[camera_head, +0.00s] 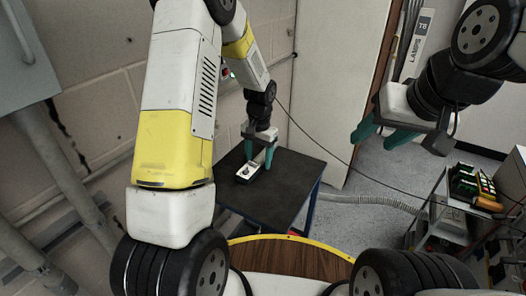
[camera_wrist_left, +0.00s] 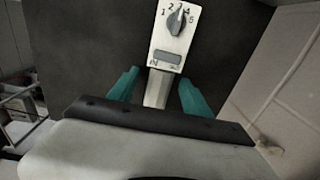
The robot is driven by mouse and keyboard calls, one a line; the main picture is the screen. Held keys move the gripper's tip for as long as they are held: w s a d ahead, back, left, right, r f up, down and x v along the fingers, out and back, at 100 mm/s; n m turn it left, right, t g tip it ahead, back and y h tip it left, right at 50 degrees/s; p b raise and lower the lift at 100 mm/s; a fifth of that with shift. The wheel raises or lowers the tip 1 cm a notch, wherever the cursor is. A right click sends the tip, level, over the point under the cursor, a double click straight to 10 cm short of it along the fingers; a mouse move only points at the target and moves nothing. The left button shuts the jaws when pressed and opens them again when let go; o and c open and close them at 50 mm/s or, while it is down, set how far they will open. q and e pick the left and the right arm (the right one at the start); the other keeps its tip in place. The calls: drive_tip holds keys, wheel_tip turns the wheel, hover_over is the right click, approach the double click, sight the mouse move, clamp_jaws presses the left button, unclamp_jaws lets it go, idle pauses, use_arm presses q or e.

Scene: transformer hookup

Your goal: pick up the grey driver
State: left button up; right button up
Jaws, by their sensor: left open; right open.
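My left gripper (camera_head: 259,160) is open, low over the dark table (camera_head: 288,190). Its teal fingers also show in the left wrist view (camera_wrist_left: 160,95). Between them there is a light grey bar-like piece (camera_wrist_left: 157,90), partly hidden by the gripper body; I cannot tell for certain that it is the grey driver. A white dial box (camera_wrist_left: 173,45) with a grey knob and numbers adjoins that piece in the picture. The box also lies on the table in the head view (camera_head: 243,181). My right gripper (camera_head: 380,135) is open and empty, raised away from the table.
A cart (camera_head: 425,212) with green and yellow items (camera_head: 472,185) stands at the right. A wall with grey pipes (camera_head: 50,160) is at the left. A corrugated hose (camera_head: 365,200) lies on the floor. The table's right part is clear.

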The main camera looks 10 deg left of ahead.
sight(258, 157)
use_arm(q)
clamp_jaws()
drive_tip(key=shift+r, duration=0.15)
idle(0.4)
drive_tip(key=shift+r, duration=0.65)
wheel_tip(258, 157, up, 2)
drive_tip(key=shift+w+r, duration=0.1)
drive_tip(key=s, duration=0.5)
drive_tip(key=s+r, duration=0.1)
drive_tip(key=s, duration=1)
drive_tip(key=shift+s+a+r, duration=0.1)
drive_tip(key=shift+a+r, duration=0.05)
drive_tip(key=shift+a, duration=0.1)
